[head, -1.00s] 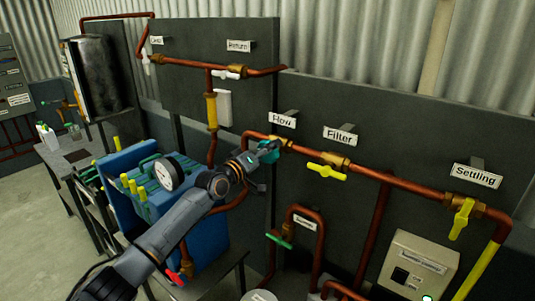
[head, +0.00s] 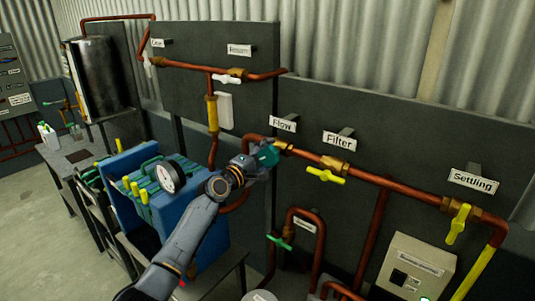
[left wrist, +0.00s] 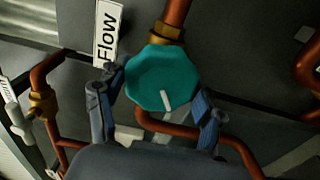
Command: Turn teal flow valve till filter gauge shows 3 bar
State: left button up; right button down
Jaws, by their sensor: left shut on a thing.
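The teal flow valve (left wrist: 162,80) is a many-sided knob with a white pointer mark, on a brass fitting below the Flow label (left wrist: 107,35). In the head view the teal valve (head: 268,156) shows at the tip of my left gripper (head: 255,161). In the left wrist view the fingers of my left gripper (left wrist: 155,115) stand on both sides of the knob, shut on it. The pointer mark points down and slightly right in that view. A round white gauge (head: 170,177) stands on the blue filter press (head: 175,215); its reading is too small to tell. My right gripper is not in view.
Copper pipes run along the dark panel (head: 330,115). Yellow-handled valves stand under the Filter label (head: 339,141) and the Settling label (head: 473,182). A green-handled valve (head: 279,242) is lower down. A beige control box (head: 418,265) hangs at lower right.

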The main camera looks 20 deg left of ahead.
pick_arm(q)
jog(key=shift+n, duration=0.3)
jog(key=o, duration=1.2)
jog(key=shift+c, duration=0.2)
jog(key=v, duration=1.2)
